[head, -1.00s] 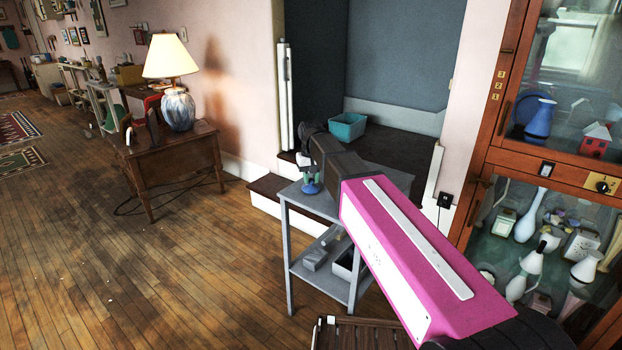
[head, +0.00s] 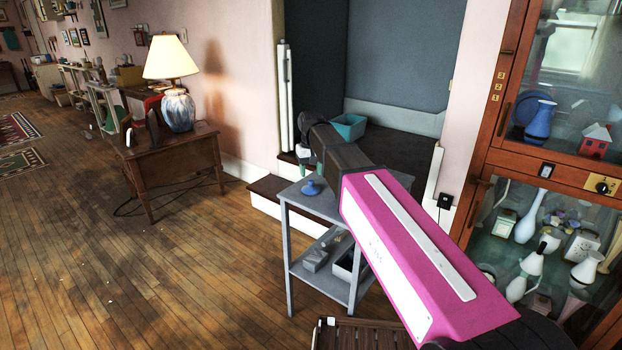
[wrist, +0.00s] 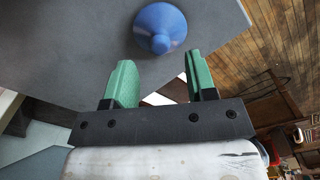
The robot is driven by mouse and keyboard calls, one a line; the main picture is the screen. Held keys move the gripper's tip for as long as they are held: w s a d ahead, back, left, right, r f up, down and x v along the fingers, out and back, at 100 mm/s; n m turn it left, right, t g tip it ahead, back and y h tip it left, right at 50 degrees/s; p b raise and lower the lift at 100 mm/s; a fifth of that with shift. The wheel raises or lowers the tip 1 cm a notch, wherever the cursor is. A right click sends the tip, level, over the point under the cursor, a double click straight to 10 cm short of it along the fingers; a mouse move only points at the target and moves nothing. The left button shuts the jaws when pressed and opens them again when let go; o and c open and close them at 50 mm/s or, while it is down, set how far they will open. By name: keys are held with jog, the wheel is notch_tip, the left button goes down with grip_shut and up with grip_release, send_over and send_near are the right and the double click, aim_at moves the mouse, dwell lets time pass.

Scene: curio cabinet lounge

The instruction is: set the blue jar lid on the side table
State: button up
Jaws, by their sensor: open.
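The blue jar lid (head: 311,187), a disc with a knob, sits on the top of the grey side table (head: 318,206), near its left corner. In the wrist view the lid (wrist: 160,27) rests knob-up on the grey tabletop (wrist: 60,50), close to the table's edge. My gripper (wrist: 160,82) has green fingertips spread apart with nothing between them. The lid lies just beyond the fingertips, not touching them. In the head view my gripper (head: 308,168) is above and behind the lid, partly hidden by my arm.
The table's lower shelf holds grey items (head: 320,255). A teal bin (head: 348,127) stands on the dark platform behind. A wooden desk (head: 175,165) with a lamp (head: 177,105) is to the left. A glass cabinet (head: 545,170) stands at the right. The wooden floor at left is open.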

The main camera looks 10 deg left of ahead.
aim_at(311, 181)
notch_tip(311, 181, up, 8)
jog(key=shift+r, duration=0.25)
